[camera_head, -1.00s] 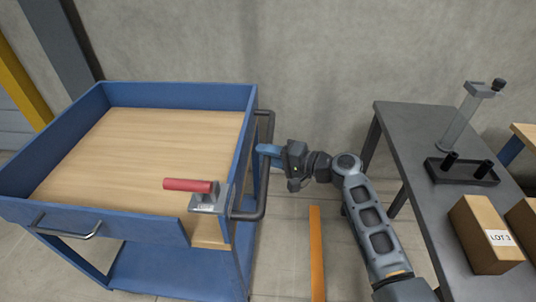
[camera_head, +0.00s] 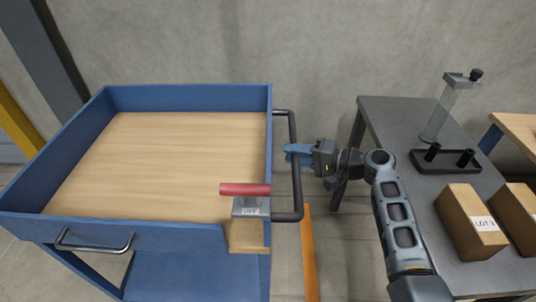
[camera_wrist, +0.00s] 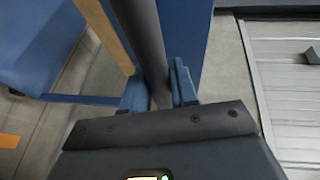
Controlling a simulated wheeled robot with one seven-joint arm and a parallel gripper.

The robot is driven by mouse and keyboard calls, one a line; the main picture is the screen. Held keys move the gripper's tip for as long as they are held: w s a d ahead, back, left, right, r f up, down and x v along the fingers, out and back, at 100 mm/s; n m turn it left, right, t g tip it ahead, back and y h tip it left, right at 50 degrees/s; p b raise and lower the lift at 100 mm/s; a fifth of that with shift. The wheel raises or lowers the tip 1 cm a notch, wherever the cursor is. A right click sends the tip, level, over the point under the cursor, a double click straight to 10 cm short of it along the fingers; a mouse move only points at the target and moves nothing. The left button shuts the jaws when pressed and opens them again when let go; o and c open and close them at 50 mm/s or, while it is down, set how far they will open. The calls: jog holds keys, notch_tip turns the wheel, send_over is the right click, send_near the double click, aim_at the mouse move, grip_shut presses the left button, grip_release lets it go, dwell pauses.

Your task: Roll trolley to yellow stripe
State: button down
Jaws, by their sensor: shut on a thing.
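The blue trolley (camera_head: 190,97) with a wooden top fills the left of the head view. A dark tubular handle (camera_head: 297,185) stands out from its right side. My gripper (camera_head: 292,155) is shut on that handle; the wrist view shows the dark tube (camera_wrist: 148,45) between the blue fingers. A red-handled lever on a grey plate (camera_head: 250,206) sits at the trolley's near right corner. The yellow-orange stripe (camera_head: 309,255) lies on the floor just right of the trolley, below the handle. Its far end is near the handle's lower part.
A grey table (camera_head: 385,120) stands at the right with a clear column on a black stand (camera_head: 445,160) and cardboard boxes (camera_head: 470,225). A concrete wall (camera_head: 330,50) closes off the back. Floor shows between trolley and table.

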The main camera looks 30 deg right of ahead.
jog(key=s+d, duration=0.4)
jog(key=d, duration=0.4)
jog(key=shift+s, duration=0.35)
jog(key=c, duration=1)
grip_release()
jog(key=shift+o, duration=0.2)
jog(key=shift+r, duration=0.1)
